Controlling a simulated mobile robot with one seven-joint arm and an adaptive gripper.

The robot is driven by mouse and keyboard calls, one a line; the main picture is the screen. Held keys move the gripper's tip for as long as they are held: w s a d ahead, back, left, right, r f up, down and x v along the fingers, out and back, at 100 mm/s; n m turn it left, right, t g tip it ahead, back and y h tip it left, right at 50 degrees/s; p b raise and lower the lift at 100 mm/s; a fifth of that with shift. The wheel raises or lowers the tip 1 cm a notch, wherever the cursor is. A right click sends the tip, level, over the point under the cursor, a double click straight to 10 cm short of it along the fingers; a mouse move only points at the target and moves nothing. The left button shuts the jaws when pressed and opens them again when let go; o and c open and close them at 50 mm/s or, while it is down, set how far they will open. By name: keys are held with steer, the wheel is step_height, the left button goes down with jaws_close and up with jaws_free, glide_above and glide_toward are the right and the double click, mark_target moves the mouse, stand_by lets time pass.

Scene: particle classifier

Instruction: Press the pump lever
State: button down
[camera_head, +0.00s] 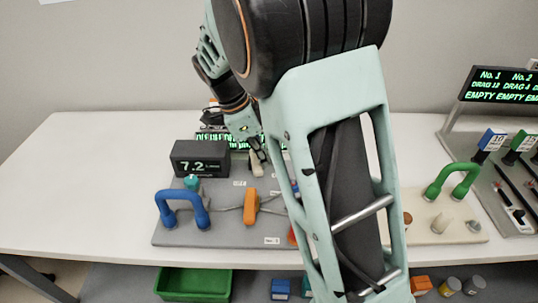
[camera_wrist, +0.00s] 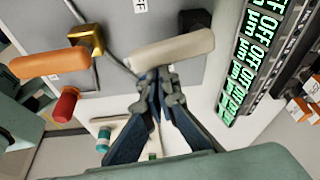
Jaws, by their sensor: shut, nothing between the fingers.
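My gripper (camera_wrist: 160,82) is shut and empty, its fingertips right at the edge of a cream lever (camera_wrist: 178,46) in the wrist view. I cannot tell whether they touch it. In the head view my gripper (camera_head: 254,146) points down over the cream lever (camera_head: 257,165), at the back of a grey panel (camera_head: 170,238). An "OFF" label (camera_wrist: 140,5) is on the panel beside the lever. An orange handle (camera_head: 251,206) lies nearer the front of the panel; it also shows on a brass fitting in the wrist view (camera_wrist: 48,62). No label names the pump lever legibly.
A black display (camera_head: 201,159) reading 7.2 stands at the panel's back left. A blue arched handle (camera_head: 182,198) rises at the front left. A green "OFF" readout (camera_wrist: 262,50) runs along the panel's edge. My arm hides the panel's right side.

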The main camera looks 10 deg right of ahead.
steer(key=shift+s+a+m, duration=0.1)
steer(key=shift+a+m, duration=0.25)
steer(key=shift+m, duration=0.15)
steer(key=shift+a, duration=0.35)
